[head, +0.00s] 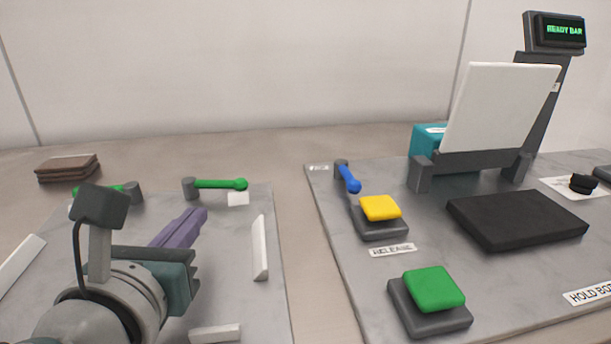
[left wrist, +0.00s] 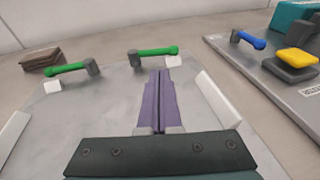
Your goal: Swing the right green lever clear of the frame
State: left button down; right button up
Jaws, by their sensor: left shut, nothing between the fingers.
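The right green lever (head: 220,184) runs level to the right from its dark grey post, its rounded end over a small white block (head: 238,198). It also shows in the left wrist view (left wrist: 155,51). The left green lever (left wrist: 68,69) points left from its own post; in the head view my arm partly hides it. My left gripper (head: 200,214) has purple fingers. They are shut together, empty, over the grey plate (head: 275,290). In the left wrist view the fingertips (left wrist: 160,73) are just below the right lever in the picture; I cannot tell whether they touch it. My right gripper is not in view.
White bars (head: 260,248) stand on the plate around my gripper. Brown slabs (head: 68,168) are stacked at the back left. On the right, another panel holds a blue lever (head: 348,178), a yellow button (head: 380,208), a green button (head: 434,288) and a black pad (head: 517,220).

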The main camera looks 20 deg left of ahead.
aim_at(221, 188)
pick_arm(q)
jog(key=b+x, duration=0.2)
jog(key=x, duration=0.7)
jog(key=shift+w+a+f, duration=0.1)
jog(key=shift+w, duration=0.1)
jog(key=shift+w, duration=0.1)
jog(key=shift+w+f+n+g+y, duration=0.1)
jog(key=shift+w+n+g+y, duration=0.3)
jog(key=shift+w+n+y, duration=0.35)
jog(key=shift+s+f+n+g+y+b, duration=0.1)
jog(key=shift+f+n+g+y+b, duration=0.15)
jog(key=shift+n+g+y, duration=0.35)
jog(key=shift+s+a, duration=0.1)
